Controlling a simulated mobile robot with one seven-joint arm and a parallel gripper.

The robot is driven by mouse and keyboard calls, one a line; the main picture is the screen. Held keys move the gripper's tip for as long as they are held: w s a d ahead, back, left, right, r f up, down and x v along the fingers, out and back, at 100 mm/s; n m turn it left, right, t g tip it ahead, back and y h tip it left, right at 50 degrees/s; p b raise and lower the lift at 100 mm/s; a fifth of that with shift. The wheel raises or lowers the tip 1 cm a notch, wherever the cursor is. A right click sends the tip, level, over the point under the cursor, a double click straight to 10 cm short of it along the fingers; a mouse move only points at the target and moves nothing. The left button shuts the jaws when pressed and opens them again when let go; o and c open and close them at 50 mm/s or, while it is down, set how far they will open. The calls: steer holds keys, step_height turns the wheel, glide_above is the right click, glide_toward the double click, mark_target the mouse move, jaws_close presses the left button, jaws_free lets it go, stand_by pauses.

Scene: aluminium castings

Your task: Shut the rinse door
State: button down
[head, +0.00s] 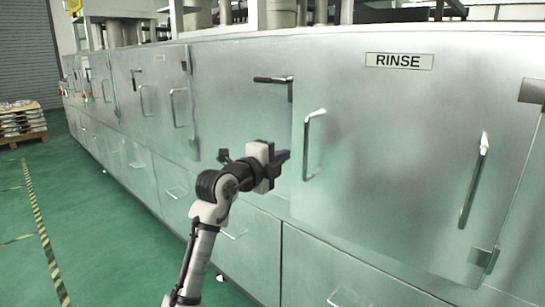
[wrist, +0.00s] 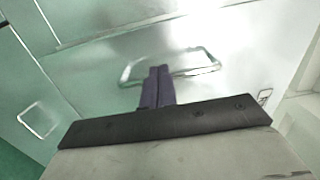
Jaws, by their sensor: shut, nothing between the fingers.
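My gripper (head: 284,157) is at the door's left edge, just left of the left handle. In the wrist view, my gripper (wrist: 158,72) has its dark fingers together and empty, in front of a looped handle (wrist: 185,66) on a metal panel. Contact cannot be made out.
A dark latch lever (head: 272,80) sits left of the door's upper left edge. More doors with handles (head: 180,108) run along the machine to the left, with lower panels beneath. The green floor (head: 110,250) is clear at the left; a loaded pallet (head: 22,125) stands far back.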

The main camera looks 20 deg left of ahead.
mark_target(298, 148)
steer(key=p+x, duration=0.2)
steer(key=x, duration=0.5)
steer(key=shift+w, duration=0.3)
steer(key=shift+w+d, duration=0.1)
